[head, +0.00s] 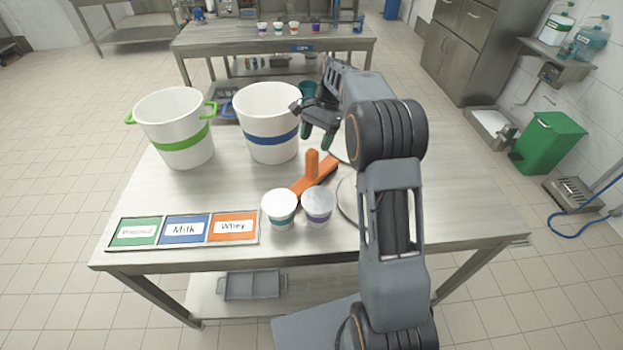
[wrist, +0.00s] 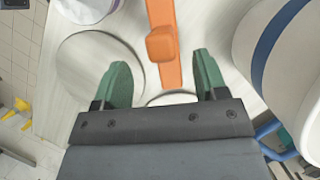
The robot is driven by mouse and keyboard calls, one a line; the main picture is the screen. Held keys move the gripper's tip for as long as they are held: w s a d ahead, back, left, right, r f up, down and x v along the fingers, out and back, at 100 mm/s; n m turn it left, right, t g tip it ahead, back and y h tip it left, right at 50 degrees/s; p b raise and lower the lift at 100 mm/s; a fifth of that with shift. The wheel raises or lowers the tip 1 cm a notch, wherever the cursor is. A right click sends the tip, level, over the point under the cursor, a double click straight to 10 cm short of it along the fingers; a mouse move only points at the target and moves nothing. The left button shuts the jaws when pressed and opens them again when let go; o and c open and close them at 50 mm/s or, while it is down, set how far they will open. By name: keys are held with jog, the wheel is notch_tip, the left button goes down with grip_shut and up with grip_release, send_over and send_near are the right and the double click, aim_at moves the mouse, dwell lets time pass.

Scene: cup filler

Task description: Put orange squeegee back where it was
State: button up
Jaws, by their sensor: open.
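The orange squeegee (head: 316,174) lies on the steel table behind two small cups, its handle block standing up. In the wrist view the squeegee (wrist: 162,43) runs from the top edge down toward the gap between my fingers. My gripper (head: 318,132) is open above the table, behind the squeegee in the head view. In the wrist view my gripper (wrist: 163,80) shows its two green fingertips spread apart with nothing held between them.
A green-banded bucket (head: 174,137) and a blue-banded bucket (head: 266,130) stand at the back left. Two small cups, a teal-marked one (head: 280,207) and a purple-marked one (head: 318,205), stand in front of the squeegee. A label tray (head: 184,230) lies at front left. A round lid (wrist: 98,70) lies beside the squeegee.

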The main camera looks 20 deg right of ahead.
aim_at(313, 151)
jog(key=shift+p+x, duration=0.35)
jog(key=shift+x, duration=3.15)
jog(key=shift+w+d+f, duration=0.1)
grip_shut()
